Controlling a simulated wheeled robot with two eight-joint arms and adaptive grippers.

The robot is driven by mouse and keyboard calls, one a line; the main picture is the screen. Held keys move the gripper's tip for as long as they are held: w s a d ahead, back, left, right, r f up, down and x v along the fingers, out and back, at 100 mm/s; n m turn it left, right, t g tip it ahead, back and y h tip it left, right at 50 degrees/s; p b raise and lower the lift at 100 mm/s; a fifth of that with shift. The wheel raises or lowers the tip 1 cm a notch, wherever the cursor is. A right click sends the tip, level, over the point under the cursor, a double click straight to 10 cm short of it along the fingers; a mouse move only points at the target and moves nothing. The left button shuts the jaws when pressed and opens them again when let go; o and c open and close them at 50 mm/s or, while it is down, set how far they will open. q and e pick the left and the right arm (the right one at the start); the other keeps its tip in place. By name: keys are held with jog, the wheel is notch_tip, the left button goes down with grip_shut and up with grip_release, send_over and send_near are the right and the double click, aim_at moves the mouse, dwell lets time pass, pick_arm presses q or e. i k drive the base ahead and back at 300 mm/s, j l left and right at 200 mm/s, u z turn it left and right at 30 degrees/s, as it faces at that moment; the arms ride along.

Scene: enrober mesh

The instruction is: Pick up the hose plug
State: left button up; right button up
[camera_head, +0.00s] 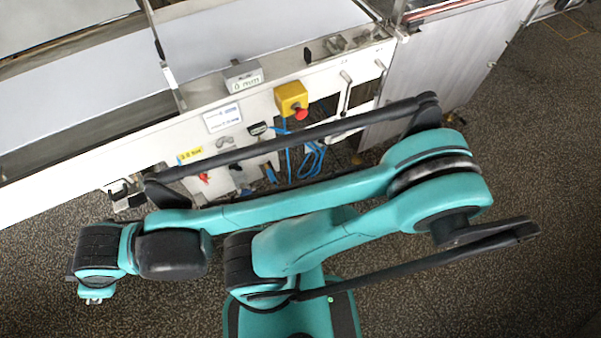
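I cannot pick out the hose plug for certain in the head view. A coiled blue hose (312,160) hangs under the machine's front panel, partly hidden behind my dark arm link, and its ends cannot be made out. My teal arm is folded across the picture, with its elbow at the right and its wrist end low at the left. No gripper fingers show clearly at that wrist end, and no second gripper is visible.
The long white machine (50,195) crosses the upper left. Its front carries a yellow box with a red button (292,100), a display box (243,77) and lever handles (346,90). A grey panel (450,65) stands at the right. Speckled floor (480,290) is clear at lower right.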

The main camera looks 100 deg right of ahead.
aim_at(272, 178)
jog(key=k+z, duration=0.1)
jog(key=z, duration=2.8)
jog(key=l+u, duration=0.95)
jog(key=l, duration=0.45)
jog(key=k+l+u, duration=0.1)
jog(key=l, duration=0.35)
jog(key=k+l, duration=0.1)
jog(key=l, duration=0.3)
jog(key=k+l+u, duration=0.1)
jog(key=l, duration=0.35)
jog(key=k+l, duration=0.1)
jog(key=l, duration=0.35)
jog(key=l+u, duration=0.1)
jog(key=l, duration=0.3)
jog(key=i+l, duration=0.25)
jog(key=l, duration=0.2)
